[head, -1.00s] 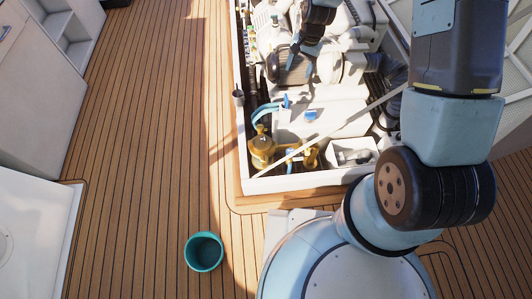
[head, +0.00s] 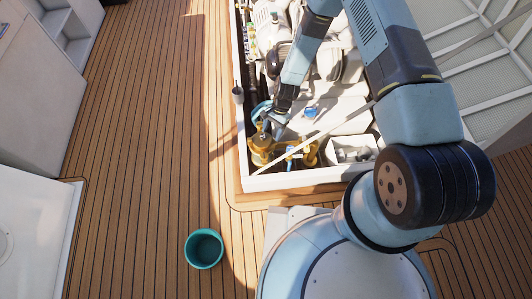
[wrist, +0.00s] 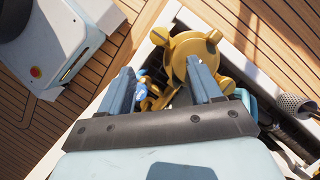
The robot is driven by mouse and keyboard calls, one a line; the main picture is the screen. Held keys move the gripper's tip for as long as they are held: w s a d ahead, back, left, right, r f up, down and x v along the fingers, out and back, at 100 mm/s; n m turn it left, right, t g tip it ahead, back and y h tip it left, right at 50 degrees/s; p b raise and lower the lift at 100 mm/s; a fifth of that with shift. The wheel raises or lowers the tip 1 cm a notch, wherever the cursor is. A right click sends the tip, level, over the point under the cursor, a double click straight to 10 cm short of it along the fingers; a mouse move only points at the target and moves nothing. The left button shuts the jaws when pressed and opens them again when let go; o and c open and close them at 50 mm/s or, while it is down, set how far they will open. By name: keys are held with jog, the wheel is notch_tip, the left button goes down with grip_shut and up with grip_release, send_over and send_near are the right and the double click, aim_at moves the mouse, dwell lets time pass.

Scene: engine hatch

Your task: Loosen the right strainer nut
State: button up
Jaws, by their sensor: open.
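The brass strainer (head: 261,150) stands in the front left corner of the open engine hatch. In the wrist view its round brass top (wrist: 192,62) shows several knob-like lugs around the edge, among them an upper right one (wrist: 214,36) and a lower right one (wrist: 226,85). I cannot tell which is the right strainer nut. My gripper (head: 271,125) is at the strainer's top, from behind. In the wrist view my gripper (wrist: 161,68) is open, one finger left of the strainer and the other overlapping its lower part. No nut is visibly held; contact is unclear.
A blue-handled brass fitting (head: 290,155) is right of the strainer. A thin strut (head: 335,125) slants across the hatch. A metal cup (head: 238,95) is at the left rim (head: 241,135). A teal bucket (head: 204,250) stands on the clear deck.

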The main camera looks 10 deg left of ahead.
aim_at(264, 155)
jog(key=x, duration=1.3)
jog(key=shift+f, duration=0.25)
jog(key=shift+c, duration=0.5)
jog(key=c, duration=0.9)
